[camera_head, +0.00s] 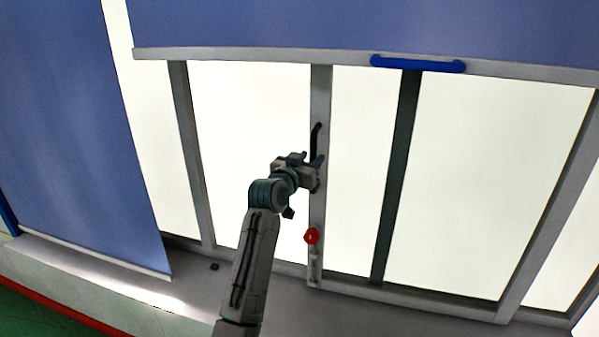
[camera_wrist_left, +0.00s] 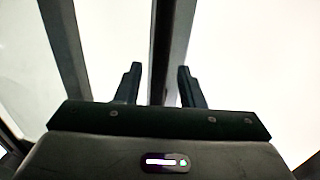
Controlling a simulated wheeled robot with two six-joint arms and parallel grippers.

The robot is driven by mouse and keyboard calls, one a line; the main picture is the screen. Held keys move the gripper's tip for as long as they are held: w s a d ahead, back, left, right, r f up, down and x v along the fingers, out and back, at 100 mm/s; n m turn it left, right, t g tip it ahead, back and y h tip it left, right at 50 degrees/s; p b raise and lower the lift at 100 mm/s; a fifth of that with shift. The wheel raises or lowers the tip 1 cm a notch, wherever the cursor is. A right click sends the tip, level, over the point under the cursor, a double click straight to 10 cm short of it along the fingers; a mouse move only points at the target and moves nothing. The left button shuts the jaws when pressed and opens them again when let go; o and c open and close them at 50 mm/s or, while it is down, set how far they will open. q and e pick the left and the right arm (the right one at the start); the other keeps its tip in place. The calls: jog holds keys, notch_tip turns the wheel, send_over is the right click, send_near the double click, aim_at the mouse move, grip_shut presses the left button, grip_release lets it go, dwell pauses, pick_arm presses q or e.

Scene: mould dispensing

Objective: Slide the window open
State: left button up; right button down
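The window is a row of bright panes in grey frames. A grey upright (camera_head: 319,100) near the middle carries a dark curved handle (camera_head: 316,135). A darker upright (camera_head: 398,170) stands to its right. My left gripper (camera_head: 313,160) is at the middle upright, just below the top of the handle, and partly hides it. In the left wrist view my left gripper (camera_wrist_left: 158,78) has its two fingers apart, with an upright (camera_wrist_left: 168,45) seen between and beyond them. Whether the fingers touch the handle cannot be told. My right gripper is not in view.
A red knob (camera_head: 311,236) sits low on the middle upright. A blue blind (camera_head: 75,130) covers the left. Another blue panel (camera_head: 300,25) hangs across the top, with a blue handle (camera_head: 418,64) on its lower edge. A grey sill (camera_head: 350,314) runs below the window.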

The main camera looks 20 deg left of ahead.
pick_arm(q)
jog(key=b+v, duration=0.2)
jog(key=v, duration=0.6)
jog(key=shift+s, duration=0.25)
jog(key=shift+f, duration=0.1)
